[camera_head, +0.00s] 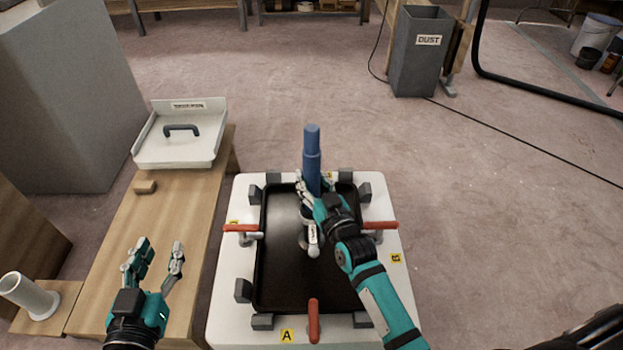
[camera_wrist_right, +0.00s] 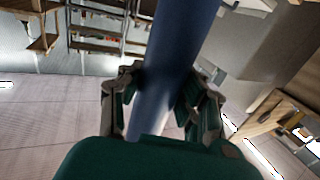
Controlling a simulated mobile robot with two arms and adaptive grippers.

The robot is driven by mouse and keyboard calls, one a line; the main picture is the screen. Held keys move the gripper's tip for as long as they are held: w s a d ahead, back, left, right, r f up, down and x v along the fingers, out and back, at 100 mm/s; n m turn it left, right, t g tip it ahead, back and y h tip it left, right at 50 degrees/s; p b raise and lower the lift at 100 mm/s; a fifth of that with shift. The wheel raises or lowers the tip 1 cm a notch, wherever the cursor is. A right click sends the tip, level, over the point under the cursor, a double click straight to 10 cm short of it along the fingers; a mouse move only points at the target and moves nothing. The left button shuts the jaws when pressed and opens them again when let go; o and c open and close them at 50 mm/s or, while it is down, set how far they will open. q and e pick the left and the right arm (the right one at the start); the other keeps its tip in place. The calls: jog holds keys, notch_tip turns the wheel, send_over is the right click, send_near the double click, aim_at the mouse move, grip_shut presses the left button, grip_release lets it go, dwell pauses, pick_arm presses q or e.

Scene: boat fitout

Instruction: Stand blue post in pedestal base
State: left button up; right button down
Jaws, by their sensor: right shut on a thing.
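The blue post (camera_head: 312,165) is upright, with a narrower top section, over the black tray (camera_head: 280,280). My right gripper (camera_head: 312,190) is shut around its lower part. The post also fills the middle of the right wrist view (camera_wrist_right: 165,65), between the fingers (camera_wrist_right: 160,110). Below the gripper, a small white and silver piece (camera_head: 313,242) stands in the tray; it looks like the pedestal base, but the hand covers much of it. Whether the post's lower end is in it is hidden. My left gripper (camera_head: 155,262) is open and empty above the wooden bench.
The tray sits on a white table (camera_head: 225,300) with grey corner blocks and red-handled clamps (camera_head: 240,228) around it. A white tube (camera_head: 30,297) stands on a wooden board at bottom left.

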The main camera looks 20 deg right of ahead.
jog(key=shift+r, duration=0.1)
jog(key=c, duration=0.9)
grip_release()
jog(key=shift+o, duration=0.4)
jog(key=shift+f, duration=0.2)
jog(key=shift+s, duration=0.15)
jog(key=s+d, duration=0.1)
jog(key=s, duration=1)
jog(key=shift+s+d+r, duration=0.15)
jog(key=shift+s+d, duration=0.05)
jog(key=shift+s, duration=0.15)
